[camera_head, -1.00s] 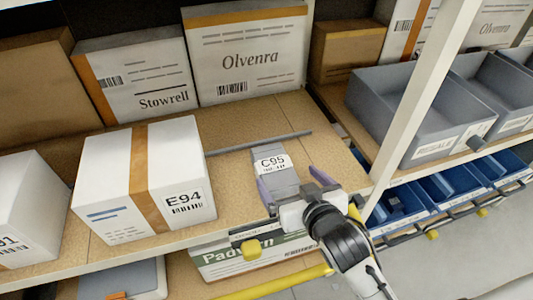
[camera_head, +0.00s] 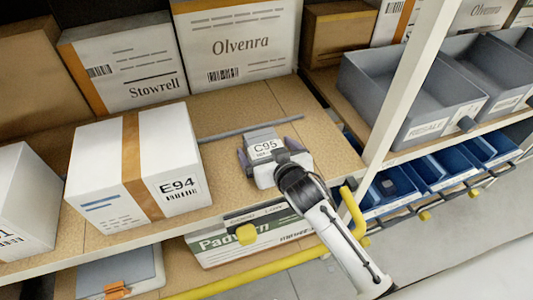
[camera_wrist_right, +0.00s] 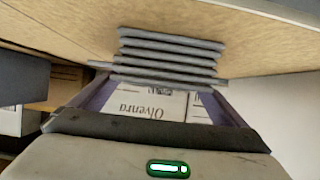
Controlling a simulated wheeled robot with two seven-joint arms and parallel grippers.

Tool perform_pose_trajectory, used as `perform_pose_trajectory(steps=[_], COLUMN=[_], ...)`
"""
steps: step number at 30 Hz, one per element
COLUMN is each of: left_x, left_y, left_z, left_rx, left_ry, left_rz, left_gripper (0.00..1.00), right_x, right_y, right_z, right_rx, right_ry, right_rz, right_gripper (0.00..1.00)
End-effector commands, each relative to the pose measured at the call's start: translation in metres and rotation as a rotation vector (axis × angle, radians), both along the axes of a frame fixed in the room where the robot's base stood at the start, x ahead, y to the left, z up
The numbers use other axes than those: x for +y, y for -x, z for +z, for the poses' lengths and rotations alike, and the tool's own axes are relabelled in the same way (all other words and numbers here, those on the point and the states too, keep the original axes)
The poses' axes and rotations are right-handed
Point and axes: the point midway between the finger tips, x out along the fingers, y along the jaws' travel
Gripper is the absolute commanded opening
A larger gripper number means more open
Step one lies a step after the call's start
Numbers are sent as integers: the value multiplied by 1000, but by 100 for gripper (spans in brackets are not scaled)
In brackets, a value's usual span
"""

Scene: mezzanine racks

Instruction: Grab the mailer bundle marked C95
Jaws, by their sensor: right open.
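My right gripper (camera_head: 271,152) is open at the front of the bundle, with one purple finger at each side in the head view. Both fingers also show in the wrist view (camera_wrist_right: 165,100). Whether they touch the bundle cannot be told. My left gripper is not in view.
A thin grey strip (camera_head: 222,135) lies behind the bundle. The white E94 box (camera_head: 158,165) stands to the left; the Olvenra box (camera_head: 240,45) stands behind. A white rack post (camera_head: 405,95) and grey bins (camera_head: 412,95) are on the right. Blue bins (camera_head: 395,190) sit below.

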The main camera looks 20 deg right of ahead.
Motion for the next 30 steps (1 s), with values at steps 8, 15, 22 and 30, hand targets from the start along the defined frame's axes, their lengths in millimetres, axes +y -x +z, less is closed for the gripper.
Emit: perform_pose_trajectory(steps=[8,15,22,30], left_x=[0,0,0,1], left_y=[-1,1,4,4], left_z=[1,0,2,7], left_rx=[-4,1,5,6], left_ry=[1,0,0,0], left_rz=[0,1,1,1], left_gripper=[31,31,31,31], right_x=[0,0,0,0], right_y=[0,0,0,-1], right_z=[0,1,17,71], right_rx=[0,-1,-5,-7], right_ry=[0,0,-2,-1], right_rz=[0,0,0,0], right_gripper=[67,50,50,50])
